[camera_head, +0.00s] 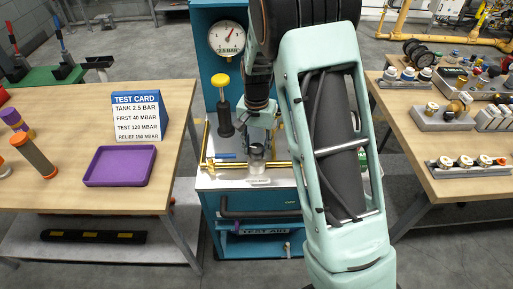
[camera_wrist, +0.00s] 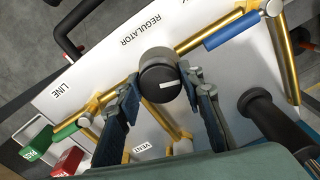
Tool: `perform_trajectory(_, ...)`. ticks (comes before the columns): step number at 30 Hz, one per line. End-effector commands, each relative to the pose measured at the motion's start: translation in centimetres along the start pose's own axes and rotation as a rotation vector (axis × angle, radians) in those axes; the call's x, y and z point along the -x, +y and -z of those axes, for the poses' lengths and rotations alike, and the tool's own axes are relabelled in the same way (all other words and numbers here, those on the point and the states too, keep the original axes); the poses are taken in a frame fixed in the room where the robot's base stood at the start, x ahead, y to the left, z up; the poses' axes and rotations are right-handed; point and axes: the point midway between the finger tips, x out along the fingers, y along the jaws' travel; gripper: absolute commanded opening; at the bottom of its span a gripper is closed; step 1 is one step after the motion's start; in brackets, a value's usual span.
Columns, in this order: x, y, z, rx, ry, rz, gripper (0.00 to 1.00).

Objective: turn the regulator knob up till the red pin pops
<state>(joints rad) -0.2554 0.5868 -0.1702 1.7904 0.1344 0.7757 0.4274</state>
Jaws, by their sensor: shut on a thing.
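The dark round regulator knob (camera_wrist: 160,82) sits on the white panel beside the word REGULATOR in the wrist view. A white line marks its face. My gripper (camera_wrist: 161,88) has one finger on each side of the knob and is shut on it. In the head view my gripper (camera_head: 257,148) reaches down over the brass pipework, and the knob is hard to make out there. I cannot pick out the red pin in either view.
A gauge (camera_head: 227,39) stands behind. A test card (camera_head: 136,116) and purple tray (camera_head: 120,166) are on the left table.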

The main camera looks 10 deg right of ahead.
Motion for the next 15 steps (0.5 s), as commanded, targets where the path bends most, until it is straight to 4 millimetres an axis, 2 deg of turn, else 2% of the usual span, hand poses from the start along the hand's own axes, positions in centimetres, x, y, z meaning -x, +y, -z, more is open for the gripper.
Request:
perform_trajectory(6,0.13,-0.03,0.07,-0.187,0.002,0.000,0.11)
perform_trajectory(15,0.13,-0.02,0.07,-0.375,0.002,0.001,0.11)
